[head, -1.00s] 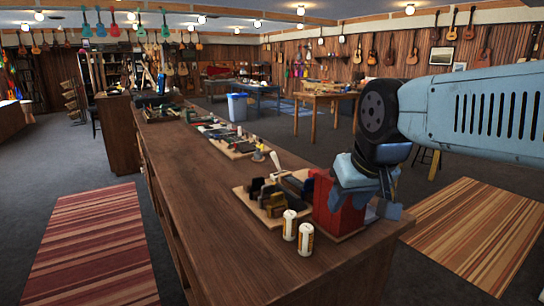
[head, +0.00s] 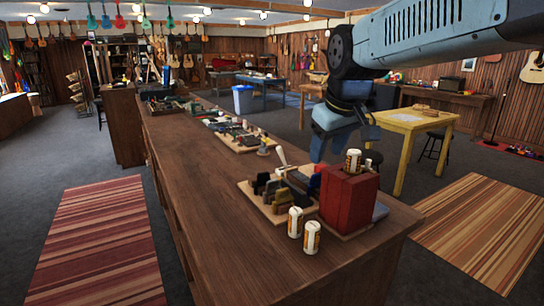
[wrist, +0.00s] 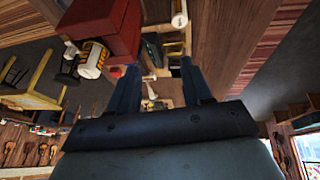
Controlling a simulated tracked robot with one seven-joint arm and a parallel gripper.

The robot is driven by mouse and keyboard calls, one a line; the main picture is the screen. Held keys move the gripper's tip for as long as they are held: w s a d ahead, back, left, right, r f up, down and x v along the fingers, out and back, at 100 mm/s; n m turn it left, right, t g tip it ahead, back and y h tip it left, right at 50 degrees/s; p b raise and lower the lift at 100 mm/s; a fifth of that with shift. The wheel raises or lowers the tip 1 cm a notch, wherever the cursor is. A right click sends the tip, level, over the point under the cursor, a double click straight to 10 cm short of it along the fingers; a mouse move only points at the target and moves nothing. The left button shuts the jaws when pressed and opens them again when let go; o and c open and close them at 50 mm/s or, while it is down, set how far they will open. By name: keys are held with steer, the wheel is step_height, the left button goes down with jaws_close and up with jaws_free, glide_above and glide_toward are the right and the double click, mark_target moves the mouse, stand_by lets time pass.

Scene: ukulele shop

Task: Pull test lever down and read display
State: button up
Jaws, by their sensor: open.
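A pale lever-like handle (head: 281,155) stands tilted on the bench, just behind the board of tools; I cannot tell for sure that it is the test lever. No readable display can be made out. My gripper (head: 318,155) is open and empty, behind the red block (head: 349,200) and right of the handle. In the wrist view its two dark fingers (wrist: 160,68) stand apart with nothing between them. The red block also shows in the wrist view (wrist: 105,25), beside the left finger. A white and orange bottle (head: 353,161) stands on the block.
Two similar bottles (head: 295,222) stand in front of the block. A board with dark tools (head: 250,196) lies left of it. More tools (head: 237,137) lie further along the bench (head: 215,190), whose near left part is clear. A yellow table (head: 405,120) stands behind right.

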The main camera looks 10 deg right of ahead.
steer(key=w+r+n, duration=0.2)
steer(key=w+n, duration=0.1)
steer(key=w, duration=0.6)
steer(key=n+g, duration=0.3)
steer(key=n, duration=0.7)
glide_above(282, 158)
steer(key=s+a, duration=0.1)
step_height(282, 158, down, 7)
steer(key=f, duration=0.4)
steer(key=w+f, duration=0.1)
steer(key=f, duration=0.3)
steer(key=w+f, duration=0.1)
steer(key=f, duration=0.3)
steer(key=shift+f, duration=0.4)
jaws_close()
